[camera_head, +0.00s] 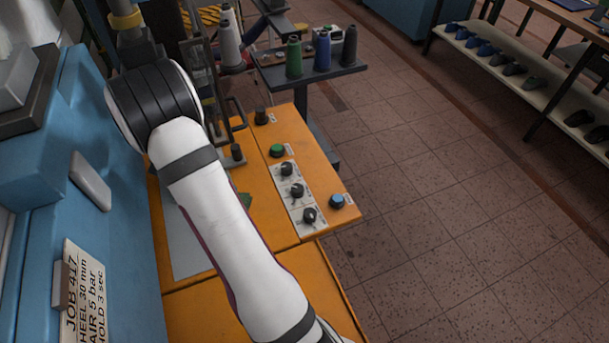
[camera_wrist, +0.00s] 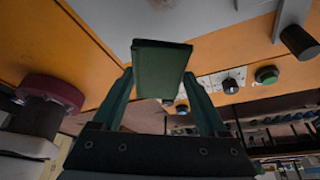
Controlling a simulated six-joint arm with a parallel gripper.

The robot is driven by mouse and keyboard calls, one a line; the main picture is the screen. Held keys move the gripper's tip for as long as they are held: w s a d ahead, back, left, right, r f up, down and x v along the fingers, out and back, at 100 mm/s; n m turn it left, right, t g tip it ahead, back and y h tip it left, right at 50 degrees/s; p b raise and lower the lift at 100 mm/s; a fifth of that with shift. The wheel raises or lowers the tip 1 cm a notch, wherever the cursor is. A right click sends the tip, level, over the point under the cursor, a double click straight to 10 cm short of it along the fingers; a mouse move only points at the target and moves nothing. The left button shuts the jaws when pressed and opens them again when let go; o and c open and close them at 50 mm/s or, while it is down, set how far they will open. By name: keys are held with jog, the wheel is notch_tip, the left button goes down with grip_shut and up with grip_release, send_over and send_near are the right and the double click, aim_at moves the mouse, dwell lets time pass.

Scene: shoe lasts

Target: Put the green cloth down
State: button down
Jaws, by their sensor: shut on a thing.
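My gripper (camera_wrist: 160,85) shows in the wrist view with its two dark green fingers shut on the green cloth (camera_wrist: 160,66). The cloth looks like a flat, folded dark green piece held between the fingertips. In the head view my arm hides the gripper and most of the cloth. Only a small green corner of the cloth (camera_head: 246,199) shows beside my arm, over the orange bench (camera_head: 262,222). I cannot tell whether the cloth touches a surface.
The orange bench carries a control panel with black knobs (camera_head: 297,190), a green button (camera_head: 277,151) and a blue button (camera_head: 337,201). A pale grey plate (camera_head: 187,245) lies left of my arm. A blue machine (camera_head: 110,250) stands at the left. Thread spools (camera_head: 322,52) stand behind.

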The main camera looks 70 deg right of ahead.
jog(key=s+d+n+t+h, duration=0.1)
jog(key=s+d+n, duration=0.3)
jog(key=s, duration=0.4)
jog(key=s+d+n+t+h, duration=0.1)
jog(key=s+d+n, duration=0.2)
jog(key=s+n, duration=0.35)
jog(key=s+d+n+t+h, duration=0.1)
jog(key=s+d+n+h, duration=0.2)
jog(key=s, duration=0.7)
jog(key=d+r+m+g+y, duration=0.2)
jog(key=d+r+m+y, duration=0.1)
jog(key=d+m, duration=0.5)
send_over(321, 173)
jog(key=a, duration=0.1)
jog(key=shift+n, duration=0.35)
jog(key=f, duration=0.6)
jog(key=shift+w+f, duration=0.15)
jog(key=shift+w, duration=0.25)
notch_tip(321, 173, down, 4)
jog(key=shift+w+f, duration=0.1)
jog(key=shift+f, duration=0.1)
grip_release()
jog(key=v, duration=1.2)
